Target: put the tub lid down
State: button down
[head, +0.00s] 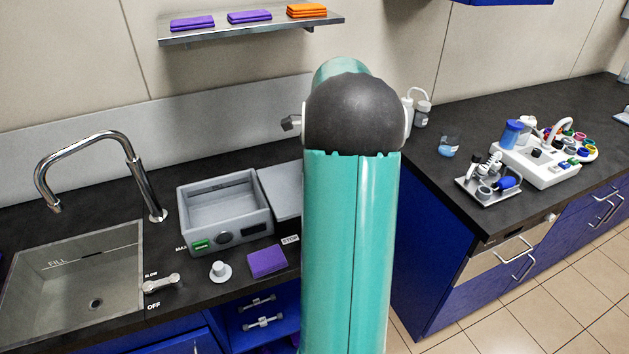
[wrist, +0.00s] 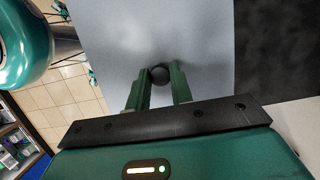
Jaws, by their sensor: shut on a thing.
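The tub (head: 225,208) is a grey open-topped box with a front panel, standing on the dark counter right of the sink, with no lid over it. The tub lid is a flat grey plate (head: 280,188) just right of the tub, partly hidden by my arm. In the wrist view the lid (wrist: 205,60) fills the middle. My gripper (wrist: 159,85) is shut on the lid's round dark knob (wrist: 159,75). My gripper is hidden behind my arm in the head view. I cannot tell whether the lid touches the counter.
A STOP label (head: 290,239), a purple cloth (head: 267,261) and a small grey-white knobbed piece (head: 220,271) lie in front of the tub and lid. The sink (head: 85,280) is at left. A shelf (head: 250,27) with folded cloths hangs above. Labware (head: 488,180) stands on the right counter.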

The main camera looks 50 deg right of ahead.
jog(key=w+d+f, duration=0.1)
jog(key=d, duration=0.1)
jog(key=w+d+f, duration=0.2)
jog(key=shift+w+d, duration=0.1)
jog(key=shift+w, duration=0.05)
jog(key=d+f, duration=0.1)
jog(key=w+d+f, duration=0.1)
jog(key=f, duration=0.1)
jog(key=w+d+f, duration=0.1)
jog(key=shift+w+d+f, duration=0.1)
jog(key=shift+f, duration=0.25)
jog(key=shift+d+f, duration=0.1)
jog(key=shift+f, duration=1.55)
jog(key=shift+f, duration=0.1)
jog(key=c, duration=1.2)
grip_release()
jog(key=shift+c, duration=0.2)
jog(key=v, duration=1.1)
jog(key=shift+r, duration=0.6)
